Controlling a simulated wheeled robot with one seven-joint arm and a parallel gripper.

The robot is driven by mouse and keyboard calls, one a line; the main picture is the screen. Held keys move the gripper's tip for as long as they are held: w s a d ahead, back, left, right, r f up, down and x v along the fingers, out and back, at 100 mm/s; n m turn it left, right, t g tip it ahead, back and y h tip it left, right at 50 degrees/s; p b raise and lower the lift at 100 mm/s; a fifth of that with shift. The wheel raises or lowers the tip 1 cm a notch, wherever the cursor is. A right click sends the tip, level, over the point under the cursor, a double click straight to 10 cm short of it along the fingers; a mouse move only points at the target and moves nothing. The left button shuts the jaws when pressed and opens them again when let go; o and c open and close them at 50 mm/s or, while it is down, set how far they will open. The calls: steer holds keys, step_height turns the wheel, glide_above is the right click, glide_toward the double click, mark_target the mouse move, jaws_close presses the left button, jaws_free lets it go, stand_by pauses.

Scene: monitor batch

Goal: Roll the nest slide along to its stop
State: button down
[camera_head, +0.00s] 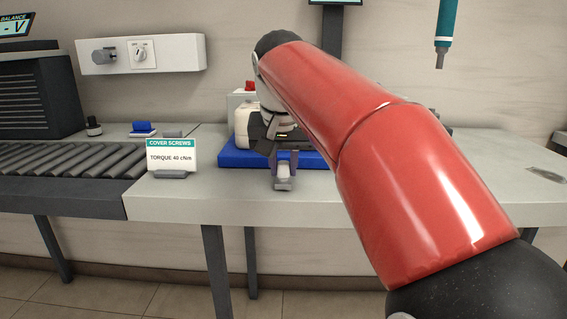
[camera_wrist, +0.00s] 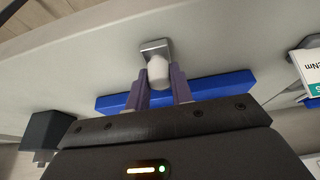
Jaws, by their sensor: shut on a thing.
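The nest slide (camera_head: 230,158) is a blue slab on the grey bench, seen in the head view behind my gripper (camera_head: 284,167). It also shows as a blue strip in the wrist view (camera_wrist: 225,86). A light grey handle (camera_head: 284,183) sticks out at its front. In the wrist view my two purple-grey fingers are shut on this handle (camera_wrist: 158,70), one on each side, with a square grey plate behind it. A white rounded body (camera_head: 243,120) sits on the slab, partly hidden by my wrist. My red arm hides the slab's right part and any stop there.
A roller conveyor (camera_head: 75,160) adjoins the bench on the left. A cover-screws torque sign (camera_head: 171,154) stands on the bench left of the slide. A teal screwdriver (camera_head: 446,30) hangs above at the right. The bench top (camera_head: 480,165) right of my arm looks mostly clear.

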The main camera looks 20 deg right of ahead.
steer(key=shift+s+a+b, duration=0.15)
steer(key=shift+s+a, duration=0.2)
steer(key=shift+s, duration=0.65)
steer(key=shift+s+a+b, duration=0.2)
steer(key=shift+s+a, duration=0.1)
steer(key=shift+s, duration=0.7)
steer(key=shift+s+a+b, duration=0.15)
steer(key=shift+s+a, duration=0.2)
steer(key=shift+s, duration=0.65)
steer(key=c, duration=1.2)
jaws_free()
steer(key=shift+s, duration=0.1)
steer(key=shift+c, duration=0.2)
steer(key=p+v, duration=0.2)
steer(key=v, duration=0.5)
steer(key=shift+r, duration=0.35)
steer(key=shift+s+a, duration=0.1)
steer(key=shift+s, duration=0.05)
steer(key=s+d+f+n, duration=0.1)
steer(key=s+f, duration=0.3)
steer(key=f, duration=0.4)
steer(key=s+d+f+n+t+y+p, duration=0.1)
steer(key=s+f, duration=0.3)
steer(key=f, duration=0.4)
steer(key=s+d+f+n+p, duration=0.1)
steer(key=s+f, duration=0.3)
steer(key=f, duration=0.5)
steer(key=shift+s+n, duration=0.25)
steer(key=shift+n, duration=0.05)
